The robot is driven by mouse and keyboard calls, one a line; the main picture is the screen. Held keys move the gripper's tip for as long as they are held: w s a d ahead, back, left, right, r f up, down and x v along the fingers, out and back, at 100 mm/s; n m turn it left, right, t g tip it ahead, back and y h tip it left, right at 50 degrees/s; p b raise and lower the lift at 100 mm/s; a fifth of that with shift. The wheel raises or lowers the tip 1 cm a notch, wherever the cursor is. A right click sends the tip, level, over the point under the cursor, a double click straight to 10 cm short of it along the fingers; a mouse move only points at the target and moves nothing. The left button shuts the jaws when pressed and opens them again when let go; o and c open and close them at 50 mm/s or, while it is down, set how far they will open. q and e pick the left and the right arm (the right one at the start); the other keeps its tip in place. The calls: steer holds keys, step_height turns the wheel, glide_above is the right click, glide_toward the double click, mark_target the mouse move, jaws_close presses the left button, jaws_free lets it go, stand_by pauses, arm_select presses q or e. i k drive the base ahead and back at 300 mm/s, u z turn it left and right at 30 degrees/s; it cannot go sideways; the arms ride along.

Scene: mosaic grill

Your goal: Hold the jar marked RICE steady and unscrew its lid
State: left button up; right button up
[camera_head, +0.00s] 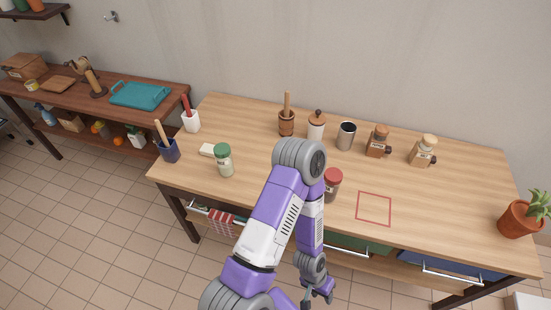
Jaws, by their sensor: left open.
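A glass jar with a green lid (224,162) stands upright on the wooden table (440,215), left of my arm. A second jar with a red lid (333,183) stands just right of my arm, which partly hides it. Both lids are on. The labels are too small to read, so I cannot tell which jar is marked RICE. My left gripper (318,296) hangs low in front of the table's front edge, below the tabletop and away from both jars. It is open and holds nothing visible. My right gripper is out of view.
A red square outline (374,209) marks bare tabletop at the right. A wooden mortar (286,122), a canister (316,127), a metal tin (346,136) and two grinders (378,143) stand along the back. A potted plant (521,218) is at the right end. Drawers stand open below.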

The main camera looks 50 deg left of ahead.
mark_target(226, 166)
steer(key=z, duration=2.15)
steer(key=k, duration=2.85)
steer(key=u, duration=1.45)
